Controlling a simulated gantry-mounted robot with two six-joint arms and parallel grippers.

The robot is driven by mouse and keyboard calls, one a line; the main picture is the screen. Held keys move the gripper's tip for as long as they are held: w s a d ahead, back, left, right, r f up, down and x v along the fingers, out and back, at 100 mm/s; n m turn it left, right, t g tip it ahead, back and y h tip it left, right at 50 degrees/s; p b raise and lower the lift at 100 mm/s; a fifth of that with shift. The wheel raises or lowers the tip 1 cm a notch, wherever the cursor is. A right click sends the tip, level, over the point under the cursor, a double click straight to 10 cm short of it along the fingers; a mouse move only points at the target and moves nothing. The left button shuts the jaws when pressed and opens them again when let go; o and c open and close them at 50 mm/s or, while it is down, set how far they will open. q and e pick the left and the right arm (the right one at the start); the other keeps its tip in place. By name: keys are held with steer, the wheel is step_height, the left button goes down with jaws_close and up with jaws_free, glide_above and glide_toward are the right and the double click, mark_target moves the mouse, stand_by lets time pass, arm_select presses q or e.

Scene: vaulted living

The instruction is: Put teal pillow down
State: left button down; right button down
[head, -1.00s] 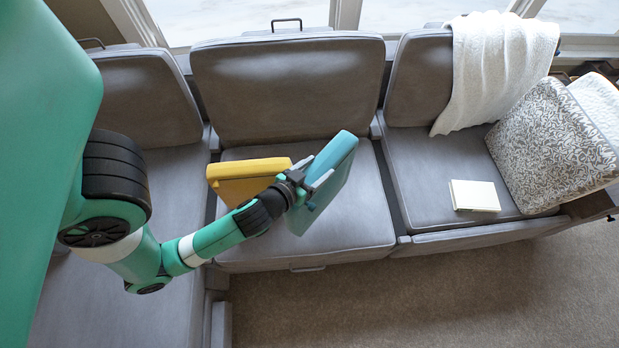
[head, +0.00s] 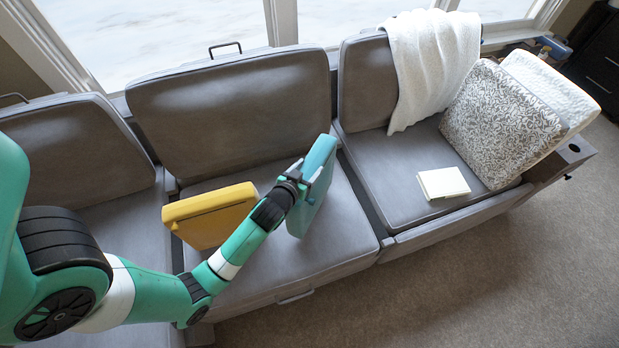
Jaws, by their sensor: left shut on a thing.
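The teal pillow (head: 317,190) is a flat, square cushion in the head view, tilted on edge over the middle seat of the grey sofa (head: 335,228). My left gripper (head: 303,184) is shut on the teal pillow at its left side. I cannot tell whether the pillow's lower edge touches the seat. My right gripper is not in view.
A yellow pillow (head: 211,212) leans on the middle seat, left of the teal one and partly behind my arm. The right seat holds a white book-like object (head: 443,182), a patterned pillow (head: 500,122) and a white blanket (head: 432,58) over its backrest. Carpet (head: 480,275) in front is clear.

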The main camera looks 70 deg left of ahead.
arm_select(q)
steer(key=shift+w+a+f, duration=0.1)
steer(key=shift+w+a, duration=0.05)
steer(key=shift+w, duration=0.05)
steer(key=shift+w+a+f+b, duration=0.1)
steer(key=shift+f+b, duration=1.1)
steer(key=shift+f, duration=0.6)
steer(key=shift+w+f, duration=0.1)
steer(key=shift+c, duration=0.2)
jaws_free()
steer(key=shift+f, duration=0.1)
